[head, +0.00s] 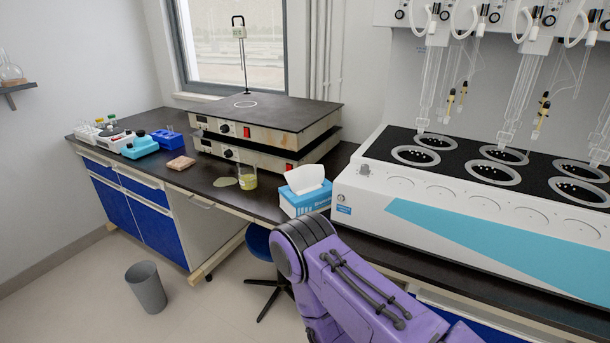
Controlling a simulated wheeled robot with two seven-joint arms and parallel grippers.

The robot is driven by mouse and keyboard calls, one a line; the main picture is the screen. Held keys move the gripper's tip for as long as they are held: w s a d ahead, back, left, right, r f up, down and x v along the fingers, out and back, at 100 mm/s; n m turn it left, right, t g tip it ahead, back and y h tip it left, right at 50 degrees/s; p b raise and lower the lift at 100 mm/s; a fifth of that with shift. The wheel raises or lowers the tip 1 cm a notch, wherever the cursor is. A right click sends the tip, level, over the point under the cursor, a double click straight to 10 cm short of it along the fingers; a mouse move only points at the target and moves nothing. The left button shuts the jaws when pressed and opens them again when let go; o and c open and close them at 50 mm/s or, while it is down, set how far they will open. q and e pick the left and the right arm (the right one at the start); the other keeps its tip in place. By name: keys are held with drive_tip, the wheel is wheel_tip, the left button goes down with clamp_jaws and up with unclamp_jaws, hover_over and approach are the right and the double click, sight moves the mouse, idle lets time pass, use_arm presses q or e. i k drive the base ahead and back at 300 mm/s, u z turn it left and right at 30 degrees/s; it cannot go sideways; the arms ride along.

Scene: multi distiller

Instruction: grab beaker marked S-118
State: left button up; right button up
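A glass beaker (248,179) with yellowish liquid in its lower part stands upright on the dark bench, in front of the stacked hotplates and left of the tissue box. Any marking on it is too small to read, so I cannot tell if it is S-118. A purple arm of mine comes in from the lower right, to the right of and nearer than the beaker. Its gripper is out of the picture. My other gripper is not in view either.
A pale yellow puddle (224,182) lies just left of the beaker. A blue tissue box (306,196) stands close on its right. Stacked hotplates (262,140) are behind, and a large multi-position distiller (480,205) is at right. A stool (259,243) and a bin (147,287) stand on the floor.

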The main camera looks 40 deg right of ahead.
sight(247, 169)
drive_tip(key=z, duration=0.25)
drive_tip(key=k, duration=0.4)
drive_tip(key=z, duration=0.6)
drive_tip(key=i, duration=0.5)
drive_tip(key=u, duration=1.6)
drive_tip(key=i, duration=1.85)
drive_tip(key=z, duration=2.9)
